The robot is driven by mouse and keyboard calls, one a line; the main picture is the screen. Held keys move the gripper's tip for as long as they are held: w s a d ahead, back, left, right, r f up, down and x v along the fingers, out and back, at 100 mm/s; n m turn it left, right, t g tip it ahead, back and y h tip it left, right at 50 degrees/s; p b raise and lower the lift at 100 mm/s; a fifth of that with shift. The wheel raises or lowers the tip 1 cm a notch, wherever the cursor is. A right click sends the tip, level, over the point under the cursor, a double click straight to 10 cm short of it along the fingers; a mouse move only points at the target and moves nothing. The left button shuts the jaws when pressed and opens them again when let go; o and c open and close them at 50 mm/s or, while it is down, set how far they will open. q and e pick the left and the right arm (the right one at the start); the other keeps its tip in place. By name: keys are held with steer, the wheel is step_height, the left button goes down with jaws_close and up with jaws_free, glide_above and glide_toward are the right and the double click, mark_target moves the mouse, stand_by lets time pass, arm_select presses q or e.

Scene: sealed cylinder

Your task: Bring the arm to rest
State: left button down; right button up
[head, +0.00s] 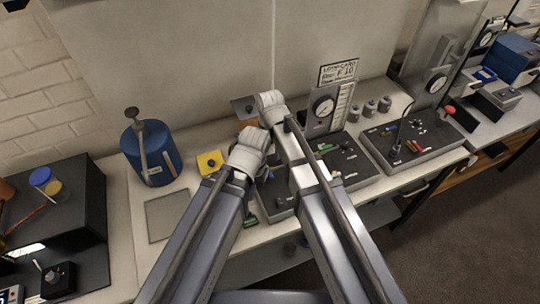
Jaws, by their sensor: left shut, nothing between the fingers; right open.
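My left arm comes in from the lower left, and its gripper (250,152) is the lower white one, over the bench in front of the control panel. It is shut and empty. My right arm comes in from the lower right, and its gripper (270,104) is farther back, close to the rear wall panel. It is open, though its fingers are hard to make out. A blue cylinder (169,147) with a grey fitting on top stands upright at the left of the bench, apart from both grippers.
A yellow block (210,162) and a flat grey plate (167,216) lie left of my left arm. Panels with gauges (323,107) stand behind and right of my arms. A black box (60,210) is at far left. Floor (440,240) is clear at lower right.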

steer(key=shift+f, duration=0.1)
steer(key=s+d+f+b, duration=0.3)
steer(key=s, duration=0.4)
steer(key=s+d+f+h+b, duration=0.1)
steer(key=s+d+f+b, duration=0.2)
steer(key=s, duration=0.3)
steer(key=shift+s+d+m, duration=0.15)
steer(key=shift+s+m, duration=0.15)
steer(key=shift+s, duration=0.05)
steer(key=shift+f, duration=0.1)
stand_by(0.3)
